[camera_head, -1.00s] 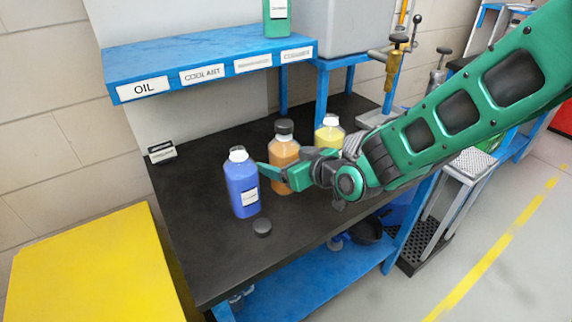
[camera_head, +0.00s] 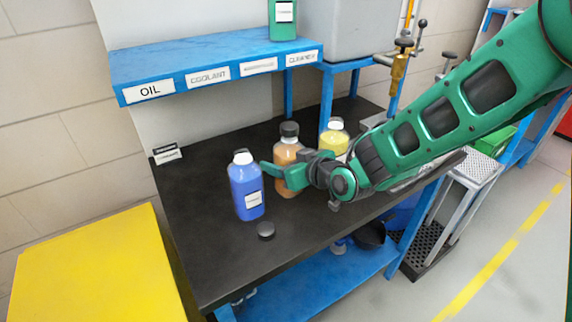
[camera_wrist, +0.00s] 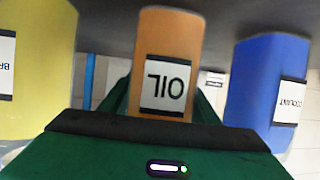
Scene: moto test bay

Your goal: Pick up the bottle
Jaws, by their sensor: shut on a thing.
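The orange bottle (camera_head: 288,152) with a dark cap stands upright on the black bench top. In the wrist view the orange bottle (camera_wrist: 168,35) shows upside down with an OIL label, centred between my green fingers. My gripper (camera_head: 287,177) is shut on its body from the front right; the fingers partly cover it. I see no clear gap under the bottle. A blue bottle (camera_head: 246,190) with a white cap stands close to its left, labelled COOLANT in the wrist view (camera_wrist: 262,80). A yellow bottle (camera_head: 333,137) stands behind to its right.
A loose dark cap (camera_head: 266,230) lies in front of the blue bottle. A blue shelf (camera_head: 210,60) with name labels overhangs the back of the bench, with a green bottle (camera_head: 282,28) on it. A yellow surface (camera_head: 100,275) is at lower left. The bench's front left is clear.

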